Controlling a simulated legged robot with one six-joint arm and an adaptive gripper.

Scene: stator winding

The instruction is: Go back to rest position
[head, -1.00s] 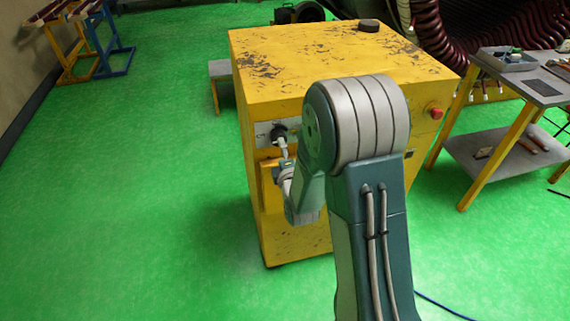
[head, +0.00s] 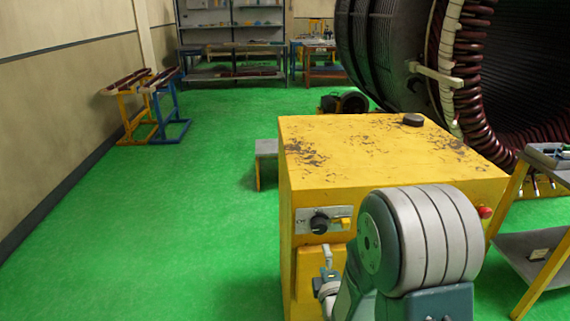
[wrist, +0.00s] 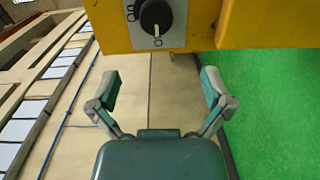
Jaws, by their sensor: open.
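My gripper (wrist: 163,85) is open and empty in the wrist view, its two fingers spread wide. It also shows small in the head view (head: 327,258), in front of the yellow cabinet (head: 385,150) and just below its control panel. The panel carries a black rotary knob (head: 319,223) and a small yellow part beside it. In the wrist view the knob (wrist: 156,17) is at the top edge, beyond the fingertips and apart from them. My arm's large grey joint hides part of the cabinet's front.
A work table (head: 530,250) stands close at the right of the cabinet. A big stator (head: 440,70) is behind it. A grey bench (head: 266,150) and trestles (head: 150,110) stand to the left. The green floor (head: 150,230) at the left is clear.

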